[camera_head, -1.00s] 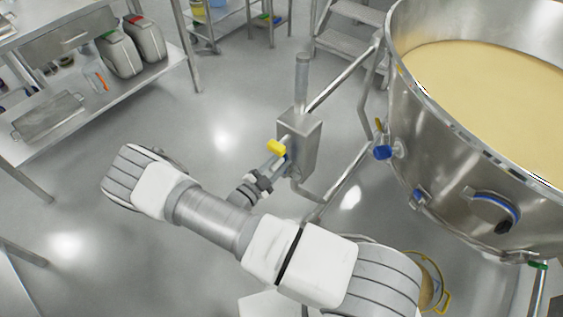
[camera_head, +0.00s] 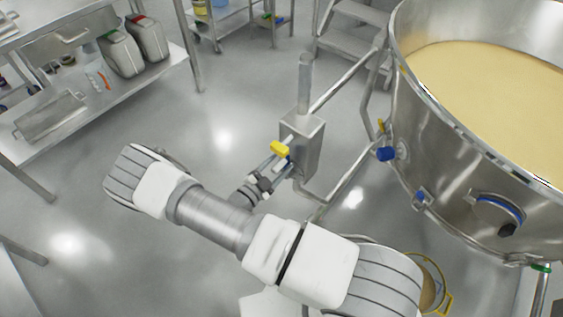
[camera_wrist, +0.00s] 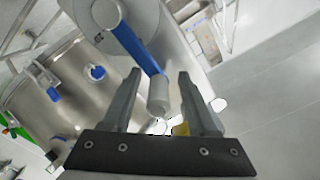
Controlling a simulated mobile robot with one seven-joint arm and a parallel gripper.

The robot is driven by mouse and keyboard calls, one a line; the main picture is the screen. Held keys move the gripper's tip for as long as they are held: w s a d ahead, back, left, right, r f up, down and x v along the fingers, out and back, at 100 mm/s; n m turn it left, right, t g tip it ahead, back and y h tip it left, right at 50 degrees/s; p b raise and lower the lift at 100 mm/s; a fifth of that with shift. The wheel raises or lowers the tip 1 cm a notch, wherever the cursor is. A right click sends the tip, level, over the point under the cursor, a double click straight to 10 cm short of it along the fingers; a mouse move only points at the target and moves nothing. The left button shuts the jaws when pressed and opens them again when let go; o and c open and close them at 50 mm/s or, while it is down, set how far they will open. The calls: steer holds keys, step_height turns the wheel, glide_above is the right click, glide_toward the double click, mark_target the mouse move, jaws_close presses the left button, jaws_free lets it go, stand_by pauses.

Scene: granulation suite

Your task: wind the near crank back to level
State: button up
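A grey gearbox (camera_head: 301,148) on a post stands in the middle of the head view, with a yellow piece (camera_head: 280,148) and a bit of blue on its near side. In the wrist view a blue crank arm (camera_wrist: 135,46) runs from a round grey housing (camera_wrist: 125,18) down to a pale grey cylindrical grip (camera_wrist: 158,95). My gripper (camera_wrist: 158,75) is open, one finger on each side of the grip, with gaps showing. It also shows in the head view (camera_head: 275,167), beside the yellow piece. A little yellow (camera_wrist: 181,130) shows low between the fingers.
A large steel vessel (camera_head: 440,150) of pale yellow material stands on the right, with blue fittings on its wall. A pipe rail (camera_head: 345,75) runs behind the gearbox. A bench with canisters (camera_head: 147,38) is at upper left. The floor left of the gearbox is clear.

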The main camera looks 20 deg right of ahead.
steer(key=v, duration=1.7)
steer(key=shift+s+a, duration=0.15)
steer(key=shift+s, duration=0.05)
steer(key=shift+r, duration=0.1)
steer(key=s+d+r+m+g+y+p, duration=0.1)
steer(key=d+r+m+g+y+p, duration=0.4)
steer(key=r+m, duration=0.9)
steer(key=d+r+m+g+y, duration=0.1)
steer(key=d+r+m+g, duration=0.45)
steer(key=r+m, duration=0.85)
steer(key=s+d+r+m+t+y+p, duration=0.1)
steer(key=s+r+m+y, duration=0.3)
steer(key=r+m, duration=0.5)
steer(key=s+d+r+m+t+y+p, duration=0.2)
steer(key=s+r+m, duration=0.4)
steer(key=r+m, duration=0.4)
steer(key=m+t+y+p, duration=0.1)
steer(key=m+t+y, duration=0.1)
steer(key=m, duration=0.4)
steer(key=shift+y, duration=0.3)
steer(key=shift+r+t, duration=0.1)
steer(key=shift+t, duration=0.15)
